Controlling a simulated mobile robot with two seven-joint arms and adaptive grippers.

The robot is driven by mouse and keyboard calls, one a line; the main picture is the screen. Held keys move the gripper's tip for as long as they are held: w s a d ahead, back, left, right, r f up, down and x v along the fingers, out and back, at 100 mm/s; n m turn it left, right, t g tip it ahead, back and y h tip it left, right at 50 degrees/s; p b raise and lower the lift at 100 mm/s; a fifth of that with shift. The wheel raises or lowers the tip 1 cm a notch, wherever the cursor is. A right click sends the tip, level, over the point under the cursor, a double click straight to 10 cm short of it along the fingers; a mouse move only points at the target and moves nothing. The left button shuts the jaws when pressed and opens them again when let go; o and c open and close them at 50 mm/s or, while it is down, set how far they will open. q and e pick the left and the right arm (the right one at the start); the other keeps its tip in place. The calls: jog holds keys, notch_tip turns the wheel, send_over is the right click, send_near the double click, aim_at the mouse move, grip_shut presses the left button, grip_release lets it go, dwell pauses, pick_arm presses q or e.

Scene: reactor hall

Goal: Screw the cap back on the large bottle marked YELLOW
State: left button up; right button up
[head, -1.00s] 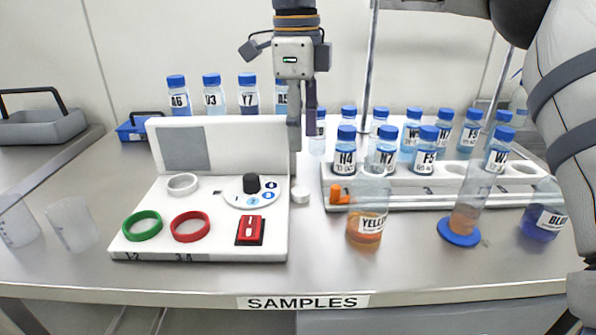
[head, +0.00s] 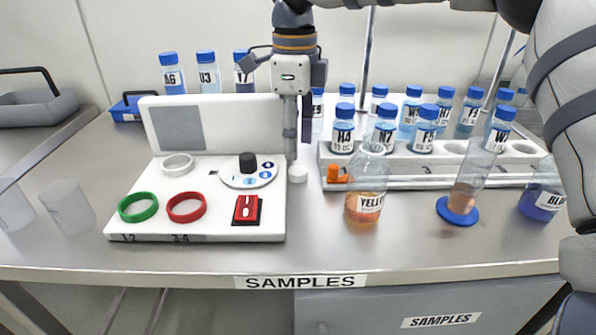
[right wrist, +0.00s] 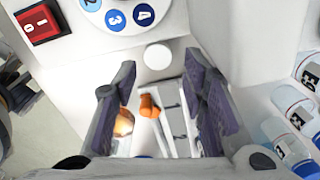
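The large bottle marked YELLOW (head: 366,207) stands upright on the bench in the head view, uncapped, with orange liquid low inside. A small white round cap (head: 298,173) lies on the bench between the white panel unit and the bottle. It also shows in the right wrist view as a white disc (right wrist: 158,56). My right gripper (head: 298,150) points down just above the cap. In the right wrist view its purple-padded fingers (right wrist: 160,68) are apart with nothing between them. My left gripper is not in view.
A panel unit (head: 125,228) with rings, a dial and a red switch stands left of the cap. A white rack (head: 440,166) of blue-capped bottles stands behind YELLOW.

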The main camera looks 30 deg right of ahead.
aim_at(298, 170)
jog(key=f, duration=0.5)
jog(key=shift+s+f, duration=0.15)
jog(key=shift+s, duration=0.1)
jog(key=c, duration=0.6)
jog(key=shift+o, duration=0.2)
